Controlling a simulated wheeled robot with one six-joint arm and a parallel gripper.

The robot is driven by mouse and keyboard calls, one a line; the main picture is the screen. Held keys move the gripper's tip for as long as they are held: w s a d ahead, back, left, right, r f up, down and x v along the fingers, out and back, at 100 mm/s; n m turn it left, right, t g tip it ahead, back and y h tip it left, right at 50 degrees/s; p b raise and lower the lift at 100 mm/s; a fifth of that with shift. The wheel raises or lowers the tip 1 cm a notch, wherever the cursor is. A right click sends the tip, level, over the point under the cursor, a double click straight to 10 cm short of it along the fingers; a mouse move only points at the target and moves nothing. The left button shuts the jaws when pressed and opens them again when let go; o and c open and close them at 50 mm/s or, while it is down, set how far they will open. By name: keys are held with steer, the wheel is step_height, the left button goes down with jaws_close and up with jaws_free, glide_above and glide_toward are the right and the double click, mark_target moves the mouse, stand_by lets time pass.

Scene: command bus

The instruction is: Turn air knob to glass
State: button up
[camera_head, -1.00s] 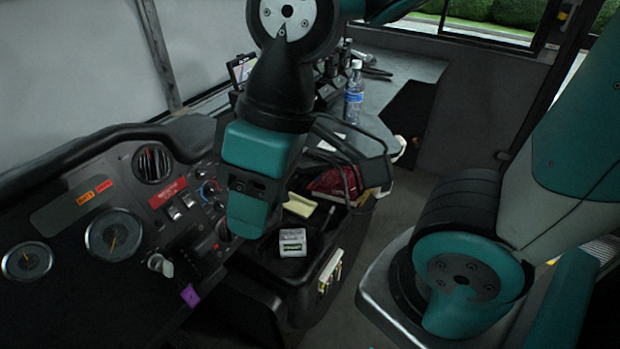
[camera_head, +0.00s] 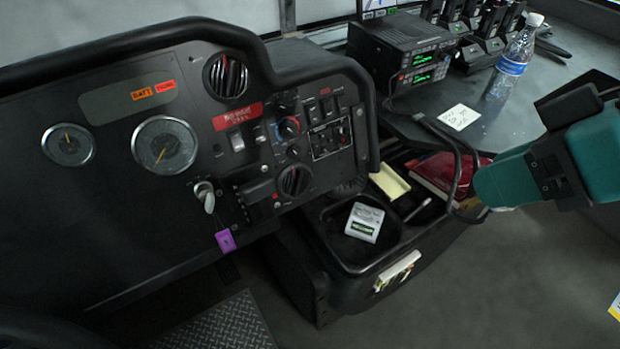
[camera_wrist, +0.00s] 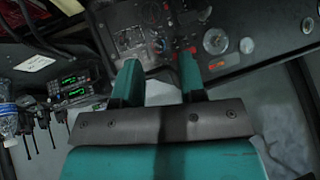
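Two round knobs sit on the dark dashboard panel in the head view. The smaller upper knob (camera_head: 290,127) has red and blue marks around it. The larger black knob (camera_head: 294,180) sits below it. Their lettering is too small to read, so I cannot tell which is the air knob or its setting. My gripper (camera_head: 488,187) is at the right in the head view, well apart from the panel and pointing left. In the wrist view my gripper (camera_wrist: 160,64) has its two teal fingers apart with nothing between them. The panel lies beyond the fingertips.
A black bin with a white box (camera_head: 365,222) stands below the panel. A red item (camera_head: 448,172) and a wire-like black frame lie near my gripper. A water bottle (camera_head: 514,62) and a radio (camera_head: 408,52) stand on the counter behind. A key-like switch (camera_head: 205,196) sticks out left.

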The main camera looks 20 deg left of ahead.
steer(key=w+a+f+n+t+y+b, duration=0.1)
steer(key=w+a+f+n+y+b, duration=0.1)
steer(key=a+f+b, duration=0.35)
steer(key=w+a+f+n+t+y+b, duration=0.1)
steer(key=w+a+f+n+y+b, duration=0.1)
steer(key=f+b, duration=0.65)
steer(key=n+t+y+b, duration=0.3)
steer(key=t+y+b, duration=0.2)
steer(key=b, duration=1.1)
glide_toward(299, 155)
steer(key=x, duration=0.8)
steer(key=shift+w+a, duration=0.15)
steer(key=shift+a, duration=0.25)
steer(key=shift+c, duration=0.2)
